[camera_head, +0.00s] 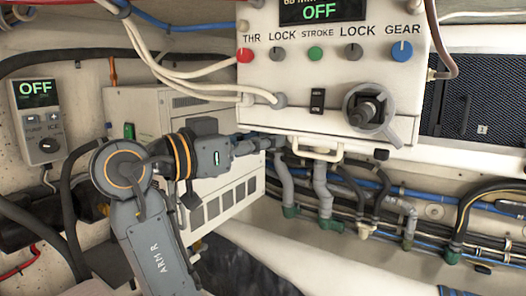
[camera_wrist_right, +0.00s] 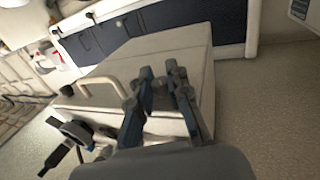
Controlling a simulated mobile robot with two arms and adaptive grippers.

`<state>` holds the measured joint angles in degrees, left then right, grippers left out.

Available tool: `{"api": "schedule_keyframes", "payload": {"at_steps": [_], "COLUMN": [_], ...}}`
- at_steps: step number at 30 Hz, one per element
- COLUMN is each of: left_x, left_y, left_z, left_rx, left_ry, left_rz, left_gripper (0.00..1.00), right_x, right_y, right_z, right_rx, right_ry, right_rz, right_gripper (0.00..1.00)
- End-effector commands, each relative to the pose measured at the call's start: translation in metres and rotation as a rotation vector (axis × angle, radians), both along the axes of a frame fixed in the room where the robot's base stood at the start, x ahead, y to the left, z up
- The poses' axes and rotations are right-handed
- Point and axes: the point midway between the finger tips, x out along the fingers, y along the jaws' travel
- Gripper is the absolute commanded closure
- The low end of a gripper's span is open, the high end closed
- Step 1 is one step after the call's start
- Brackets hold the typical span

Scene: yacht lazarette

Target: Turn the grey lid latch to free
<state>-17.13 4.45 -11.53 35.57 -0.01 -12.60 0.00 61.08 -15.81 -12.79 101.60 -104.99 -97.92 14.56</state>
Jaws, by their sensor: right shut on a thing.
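My right gripper (camera_head: 262,143) reaches to the lower left edge of the white control box (camera_head: 262,120). In the right wrist view its dark fingers (camera_wrist_right: 162,92) are shut on a small grey part at the box's edge, which I take to be the grey lid latch. The fingers hide most of it, so its turn angle cannot be told. A cream handle (camera_head: 312,150) sits beside it under the box and also shows in the wrist view (camera_wrist_right: 101,82). A dark knob (camera_head: 381,154) sits beyond the handle. My left gripper is not in view.
Grey pipes (camera_head: 322,185) and bundled hoses run close below the box. A vented white unit (camera_head: 225,200) stands behind my right arm. A grey rotary handle (camera_head: 369,107) projects from the box front. A panel reading OFF (camera_head: 38,110) hangs at the left.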

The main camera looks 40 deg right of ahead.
Motion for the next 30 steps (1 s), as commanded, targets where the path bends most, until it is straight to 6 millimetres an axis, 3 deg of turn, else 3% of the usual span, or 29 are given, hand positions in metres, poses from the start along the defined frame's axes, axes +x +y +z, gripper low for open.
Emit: {"api": "schedule_keyframes", "payload": {"at_steps": [6, 18, 30], "left_x": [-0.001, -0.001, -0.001], "left_y": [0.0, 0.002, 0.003], "left_z": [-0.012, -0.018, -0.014], "left_rx": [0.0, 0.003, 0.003], "left_ry": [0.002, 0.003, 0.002], "left_rz": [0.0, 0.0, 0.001], "left_gripper": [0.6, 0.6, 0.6], "right_x": [0.001, 0.0, 0.0], "right_y": [-0.001, -0.001, 0.0], "right_z": [-0.001, 0.0, 0.0], "right_rx": [-0.001, 0.004, 0.007], "right_ry": [0.001, 0.003, 0.001], "right_rz": [-0.212, -0.575, -0.778], "right_gripper": [1.0, 1.0, 1.0]}}
